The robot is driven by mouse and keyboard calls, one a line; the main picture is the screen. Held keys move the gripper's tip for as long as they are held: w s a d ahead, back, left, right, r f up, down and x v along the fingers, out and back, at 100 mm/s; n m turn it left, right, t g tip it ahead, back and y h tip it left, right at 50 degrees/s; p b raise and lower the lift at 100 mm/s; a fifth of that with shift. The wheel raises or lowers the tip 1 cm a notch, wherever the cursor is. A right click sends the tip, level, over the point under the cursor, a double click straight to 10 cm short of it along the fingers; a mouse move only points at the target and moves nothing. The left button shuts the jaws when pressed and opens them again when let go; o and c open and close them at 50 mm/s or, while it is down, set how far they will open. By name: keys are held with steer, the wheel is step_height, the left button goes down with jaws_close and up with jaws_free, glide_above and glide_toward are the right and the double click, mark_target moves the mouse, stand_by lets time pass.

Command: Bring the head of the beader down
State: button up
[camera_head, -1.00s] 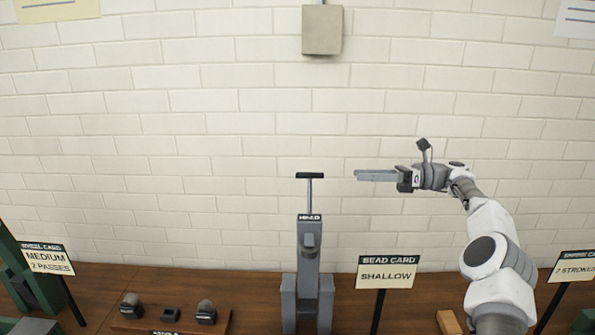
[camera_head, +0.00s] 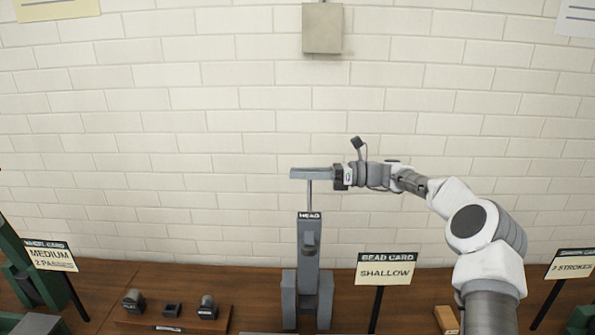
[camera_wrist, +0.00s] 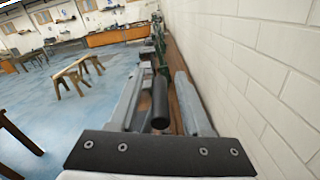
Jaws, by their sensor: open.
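The beader (camera_head: 308,260) is a grey upright machine on the wooden bench, with a dark "HEAD" label (camera_head: 310,216) on its upper block. A thin post (camera_head: 309,195) rises from it. Its black crossbar handle (camera_wrist: 160,105) is hidden behind my gripper in the head view, but shows in the wrist view between the two fingers. My gripper (camera_head: 293,173) lies level at the top of the post, pointing left. Its jaws are open, one on each side of the bar, with a visible gap on the right. Contact on the left is unclear.
A "BEAD CARD SHALLOW" sign (camera_head: 385,271) stands right of the beader. A tray (camera_head: 150,325) with small dark blocks lies to its left. A white brick wall (camera_head: 200,120) is close behind. A wooden block (camera_head: 446,319) lies near my arm.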

steer(key=shift+a, duration=0.55)
jaws_close()
stand_by(1.1)
